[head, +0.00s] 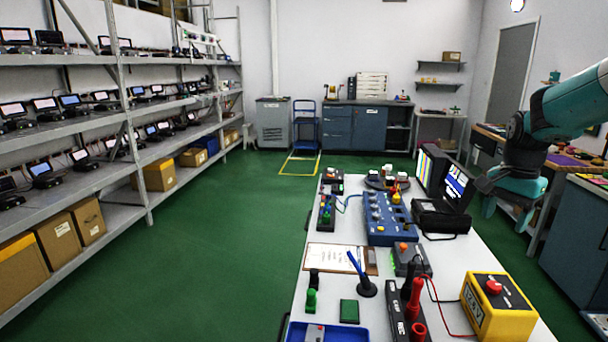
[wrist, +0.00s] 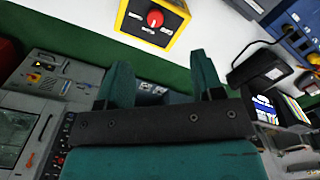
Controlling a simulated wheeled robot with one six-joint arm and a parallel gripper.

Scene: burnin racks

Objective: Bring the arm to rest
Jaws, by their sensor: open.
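My teal arm (head: 575,105) reaches in from the right edge in the head view. The gripper appears to touch nothing.
The white workbench (head: 460,258) carries a blue control box (head: 390,217), a clipboard (head: 335,258) and a blue tray (head: 350,331). Shelves (head: 95,175) with devices and cartons line the left. The green floor (head: 220,240) between is clear. A cabinet (head: 580,235) stands right.

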